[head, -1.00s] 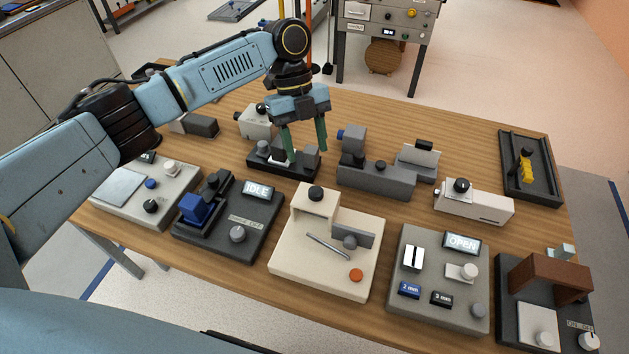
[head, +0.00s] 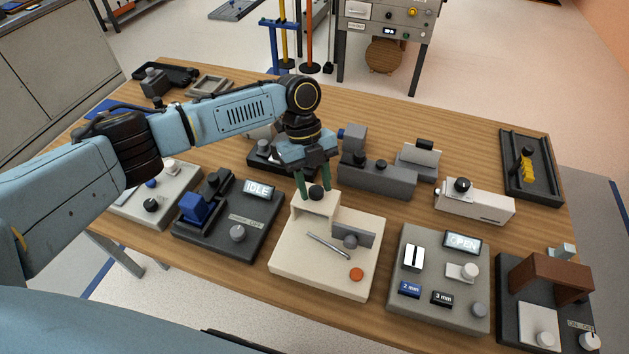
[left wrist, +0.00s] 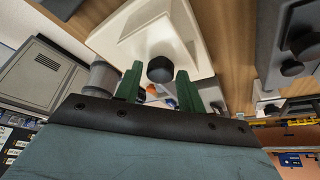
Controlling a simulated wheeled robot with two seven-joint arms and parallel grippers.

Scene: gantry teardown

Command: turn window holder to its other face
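My left gripper (head: 314,188) is open above the cream fixture (head: 285,264), with its green fingers on either side of the black knob (head: 316,193). In the left wrist view the same knob (left wrist: 160,69) sits between the two fingers, with small gaps beside it. The knob stands on the fixture's raised cream block (head: 314,206). Beside the block are a grey plate (head: 353,234), a metal rod (head: 328,246) and an orange button (head: 356,274). I cannot tell for sure which part is the window holder. My right gripper is not in view.
A black fixture (head: 262,161) is partly hidden behind my left gripper. The IDLE unit (head: 225,238) stands to the left, the OPEN unit (head: 442,300) to the right. Grey fixtures (head: 375,180) stand behind. Bare wood shows at the table's back right.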

